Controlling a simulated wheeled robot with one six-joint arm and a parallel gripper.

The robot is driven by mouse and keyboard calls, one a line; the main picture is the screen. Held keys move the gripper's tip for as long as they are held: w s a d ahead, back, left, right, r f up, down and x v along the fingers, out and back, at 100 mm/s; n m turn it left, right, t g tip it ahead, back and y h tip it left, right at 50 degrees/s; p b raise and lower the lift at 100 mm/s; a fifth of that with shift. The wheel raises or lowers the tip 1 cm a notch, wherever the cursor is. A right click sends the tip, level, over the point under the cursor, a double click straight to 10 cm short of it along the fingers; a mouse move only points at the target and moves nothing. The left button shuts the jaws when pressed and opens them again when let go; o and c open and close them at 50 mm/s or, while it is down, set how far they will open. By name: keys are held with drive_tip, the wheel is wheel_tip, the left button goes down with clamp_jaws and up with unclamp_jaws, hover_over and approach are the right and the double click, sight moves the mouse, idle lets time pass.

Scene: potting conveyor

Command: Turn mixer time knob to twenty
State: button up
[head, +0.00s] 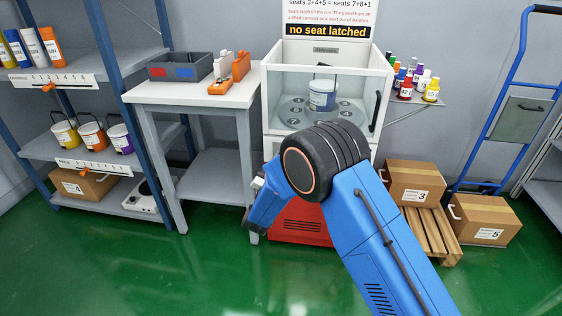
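The mixer (377,60) is a white cabinet with a clear window, standing at the back in the middle of the head view. Inside it, a white and blue canister (322,96) stands upright on a round plate with several seats. A sign (327,30) above reads "no seat latched". I can make out no time knob; my blue arm and its black joint cover the mixer's lower front. My forearm points down and left in front of the mixer's red base (302,228). I cannot make out gripper fingers at its end.
A white table (193,95) left of the mixer holds a grey bin (180,67) and an orange tool (241,66). Shelves with canisters stand far left. Small bottles (431,90) sit on a right-hand ledge. Boxes (415,182) and a blue hand truck (497,120) stand right. Green floor is clear at left.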

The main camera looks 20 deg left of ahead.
drive_tip(key=shift+m, duration=0.3)
drive_tip(key=o, duration=1)
drive_tip(key=shift+o, duration=0.2)
drive_tip(key=a+v, duration=0.1)
drive_tip(key=v, duration=1.6)
drive_tip(key=shift+s+d, duration=0.2)
drive_tip(key=shift+d, duration=0.15)
drive_tip(key=shift+r, duration=0.1)
